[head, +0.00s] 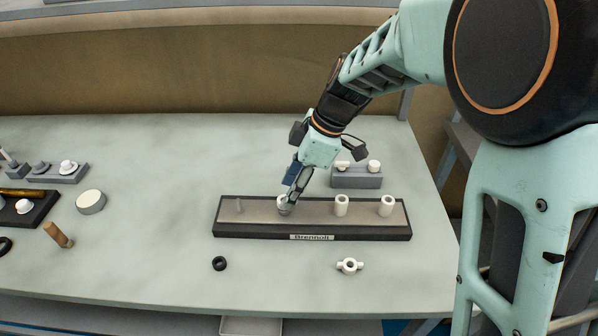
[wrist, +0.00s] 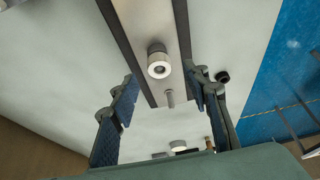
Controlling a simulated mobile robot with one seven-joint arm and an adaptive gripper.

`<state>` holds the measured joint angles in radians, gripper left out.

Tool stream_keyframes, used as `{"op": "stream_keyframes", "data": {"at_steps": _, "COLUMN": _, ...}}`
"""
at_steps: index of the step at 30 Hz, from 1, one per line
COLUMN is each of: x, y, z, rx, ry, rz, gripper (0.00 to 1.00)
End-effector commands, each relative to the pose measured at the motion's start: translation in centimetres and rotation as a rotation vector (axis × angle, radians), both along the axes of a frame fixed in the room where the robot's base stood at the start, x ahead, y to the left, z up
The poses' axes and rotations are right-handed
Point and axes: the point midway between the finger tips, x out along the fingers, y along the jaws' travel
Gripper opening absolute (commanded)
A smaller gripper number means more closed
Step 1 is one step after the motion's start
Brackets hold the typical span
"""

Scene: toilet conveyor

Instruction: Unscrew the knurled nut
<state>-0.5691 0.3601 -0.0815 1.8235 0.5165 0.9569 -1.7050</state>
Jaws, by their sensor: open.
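The fixture board (head: 315,230) is a dark-edged bar with a light top strip and the label "Brennolt". A whitish round nut (head: 285,204), which I take to be the knurled nut, stands on it second from left. In the wrist view the nut (wrist: 158,64) shows a dark centre hole and a darker lower part. My gripper (head: 289,195) is over it, partly hiding it in the head view. In the wrist view my gripper (wrist: 163,82) is open, fingers apart on either side. Whether either touches the nut I cannot tell.
A bare post (head: 239,206) stands at the board's left end, two white cylinders (head: 341,205) (head: 387,206) to the right. A black ring (head: 219,263) and a white wing nut (head: 349,265) lie in front. A grey block (head: 357,178) stands behind. Several parts crowd the far left.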

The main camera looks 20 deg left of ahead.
Motion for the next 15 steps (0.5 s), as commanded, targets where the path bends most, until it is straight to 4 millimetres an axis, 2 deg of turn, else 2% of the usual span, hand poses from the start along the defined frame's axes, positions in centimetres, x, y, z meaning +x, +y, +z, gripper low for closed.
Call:
{"op": "stream_keyframes", "data": {"at_steps": 6, "x": -0.3, "y": 0.9, "z": -2.2, "rx": 0.0, "ry": 0.001, "rz": -0.001, "gripper": 0.43}}
{"op": "stream_keyframes", "data": {"at_steps": 15, "x": -0.4, "y": 1.1, "z": -2.6, "rx": 0.0, "ry": 0.0, "rz": 0.0, "gripper": 0.43}}
